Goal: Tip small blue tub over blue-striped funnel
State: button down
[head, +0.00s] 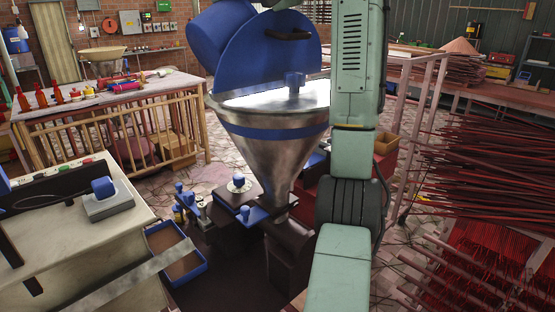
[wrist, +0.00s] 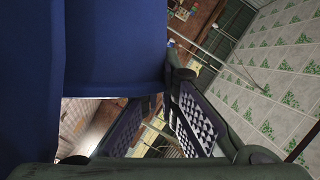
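The blue-striped funnel (head: 272,150) is a metal cone with a blue band below its wide rim. A blue half-round lid (head: 262,62) with a dark handle stands upright over its back part; the front opening looks bright. A small blue tub (head: 215,36) is tilted at the upper left of the funnel, partly hidden by the lid. In the wrist view, a large blue surface, seemingly the tub (wrist: 115,45), fills the upper left beside my gripper (wrist: 172,95). Its textured pads show, but the contact with the tub is unclear. The head view does not show my gripper.
My green arm stands right of the funnel. A blue tray (head: 178,262) lies below left, near a pale cabinet (head: 85,225). A slatted wooden table (head: 110,105) is at the left. Red incense sticks (head: 470,170) fill a rack at the right.

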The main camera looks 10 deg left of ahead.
jog(key=shift+r, duration=0.15)
jog(key=shift+w+d+r+m, duration=0.2)
jog(key=shift+w+d+m, duration=0.15)
jog(key=shift+w+m, duration=0.05)
dwell(1.3)
jog(key=shift+w+d+r+m+y, duration=0.1)
jog(key=shift+w+d+m+y, duration=0.2)
jog(key=shift+w+d+m, duration=0.15)
dwell(0.9)
jog(key=shift+w+d+r+m, duration=0.15)
jog(key=shift+w+d+m, duration=0.15)
jog(key=shift+w+m, duration=0.1)
dwell(0.6)
